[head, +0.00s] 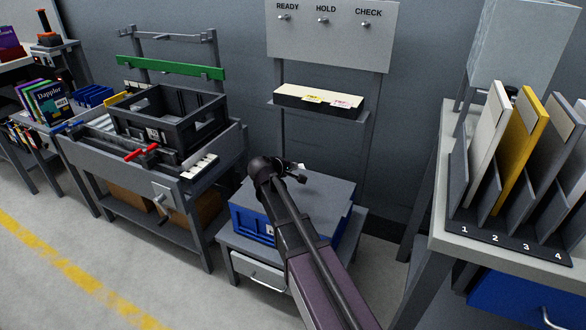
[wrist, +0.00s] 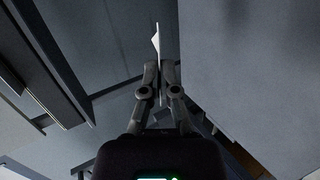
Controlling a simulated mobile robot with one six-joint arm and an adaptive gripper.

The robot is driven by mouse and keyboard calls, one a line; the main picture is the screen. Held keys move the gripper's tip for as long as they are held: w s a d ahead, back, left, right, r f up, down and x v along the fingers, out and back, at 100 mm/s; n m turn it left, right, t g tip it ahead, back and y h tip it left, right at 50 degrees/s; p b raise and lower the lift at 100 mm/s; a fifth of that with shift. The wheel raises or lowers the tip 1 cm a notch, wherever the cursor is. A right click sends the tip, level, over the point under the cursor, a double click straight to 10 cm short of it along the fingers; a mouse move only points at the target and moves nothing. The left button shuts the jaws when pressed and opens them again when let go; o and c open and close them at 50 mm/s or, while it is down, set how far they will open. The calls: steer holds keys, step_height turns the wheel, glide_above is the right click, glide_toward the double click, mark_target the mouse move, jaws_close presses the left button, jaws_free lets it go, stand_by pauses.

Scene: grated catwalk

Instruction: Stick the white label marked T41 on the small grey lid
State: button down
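My gripper (head: 296,172) is over the low stand in the middle of the head view. In the wrist view its two fingers (wrist: 161,75) are close together on a thin white piece, which looks like the white label (wrist: 156,40), seen nearly edge-on. Its marking cannot be read. A small bit of white also shows by the fingertips in the head view. A flat grey lid (head: 328,190) lies on a blue crate (head: 252,222) below my gripper. A broad grey surface fills the right of the wrist view. My arm hides part of the lid and crate.
Behind is a shelf (head: 281,107) with yellow and pink tags, under a READY, HOLD, CHECK board (head: 345,38). A bench with a black crate (head: 190,138) stands left. A numbered rack (head: 490,236) stands right. The floor (head: 150,275) at front left is clear.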

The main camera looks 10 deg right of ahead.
mark_target(293, 196)
steer(key=shift+f, duration=0.2)
step_height(293, 196, down, 10)
steer(key=b, duration=1)
steer(key=shift+r, duration=0.2)
steer(key=c, duration=0.7)
jaws_free()
steer(key=shift+p+v, duration=1.95)
steer(key=shift+v, duration=2)
